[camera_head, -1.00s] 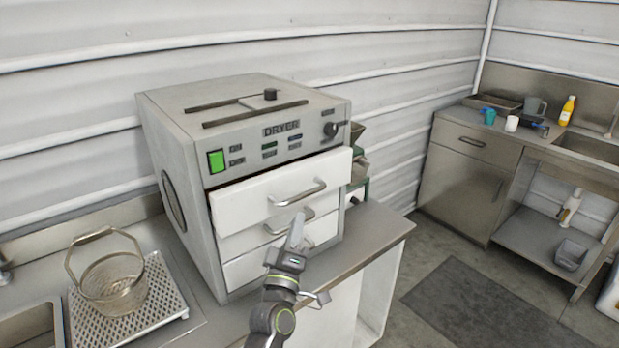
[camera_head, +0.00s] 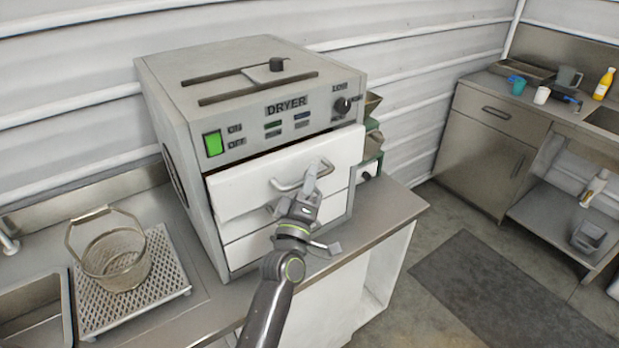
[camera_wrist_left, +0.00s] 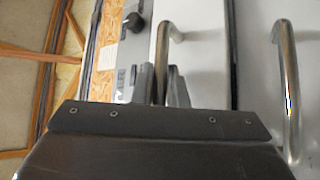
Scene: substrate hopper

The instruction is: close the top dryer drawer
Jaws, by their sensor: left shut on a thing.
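The grey dryer (camera_head: 160,95) stands on a metal counter. Its top drawer (camera_head: 238,190) has a white front that stands out a little from the dryer's face, so it is partly open. My left gripper (camera_head: 308,182) is at the top drawer's curved metal handle (camera_head: 288,187). In the left wrist view the handle (camera_wrist_left: 163,45) runs between the two fingers (camera_wrist_left: 163,88), and they are shut on it. The lower drawers look closed; the gripper hides part of their fronts. My right gripper is not in view.
A wire basket (camera_head: 115,262) stands on a perforated tray (camera_head: 165,265) left of the dryer. A lower drawer's handle (camera_wrist_left: 288,90) shows in the wrist view. Green equipment (camera_head: 371,148) stands just behind the dryer's right side. The floor (camera_head: 430,215) to the right is open.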

